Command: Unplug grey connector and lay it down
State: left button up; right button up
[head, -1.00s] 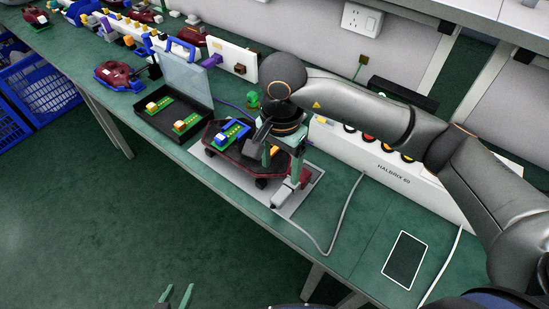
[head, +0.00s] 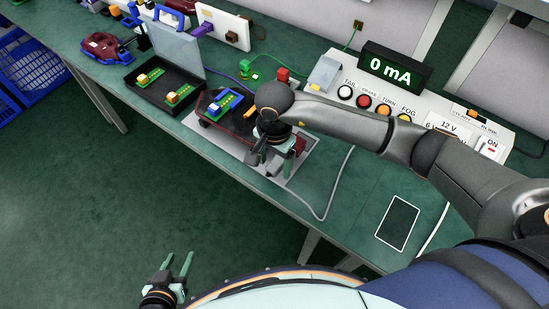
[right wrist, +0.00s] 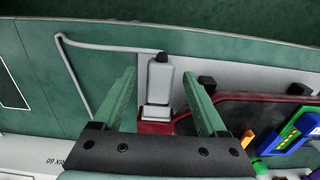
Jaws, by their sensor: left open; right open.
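The grey connector (right wrist: 159,84) shows in the right wrist view, its black cable end pointing away and its other end at the dark red tail lamp (right wrist: 238,112). It appears plugged into the lamp's edge. My right gripper (right wrist: 165,88) is open, with one green finger on each side of the connector and visible gaps. In the head view the right gripper (head: 279,168) is over the near right end of the lamp (head: 213,112) and hides most of the connector. My left gripper (head: 180,265) is open and empty over the floor, off the bench.
The grey cable (head: 321,214) loops along the bench front. A test box with buttons (head: 415,118) and a display (head: 391,68) reading 0 mA stand behind. A black tray (head: 163,91) with green boards is left.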

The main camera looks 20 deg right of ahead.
jog(key=shift+c, duration=0.2)
grip_shut()
dwell(0.8)
